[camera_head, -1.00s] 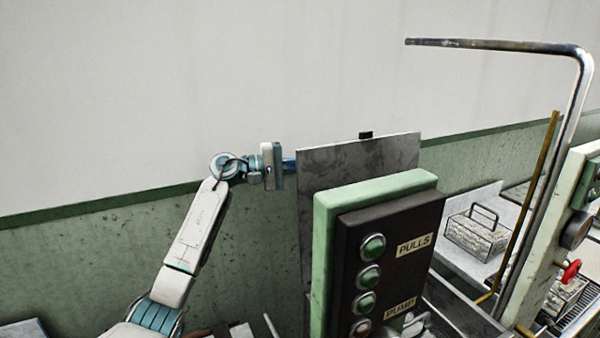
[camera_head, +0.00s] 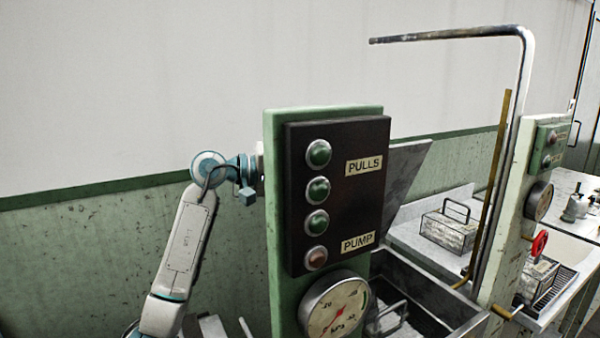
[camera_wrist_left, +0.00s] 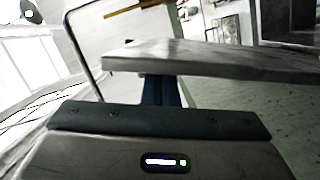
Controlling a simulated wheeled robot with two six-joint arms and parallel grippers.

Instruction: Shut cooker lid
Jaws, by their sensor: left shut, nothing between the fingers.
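The cooker lid is a grey metal plate (camera_head: 408,178), raised and leaning to the right above the open basin (camera_head: 440,285). The control panel hides much of it in the head view. In the left wrist view the lid (camera_wrist_left: 220,58) is a pale slab crossing the picture ahead of the fingers. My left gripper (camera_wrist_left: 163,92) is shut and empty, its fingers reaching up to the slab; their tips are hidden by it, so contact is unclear. In the head view its fingers are behind the panel and only my wrist shows. My right gripper is not in view.
The green post with dark button panel (camera_head: 335,195) and pressure gauge (camera_head: 335,308) stands close in front of my left wrist. A bent metal pipe (camera_head: 522,90) rises right of the basin. A wire-handled box (camera_head: 450,232) sits on the bench behind.

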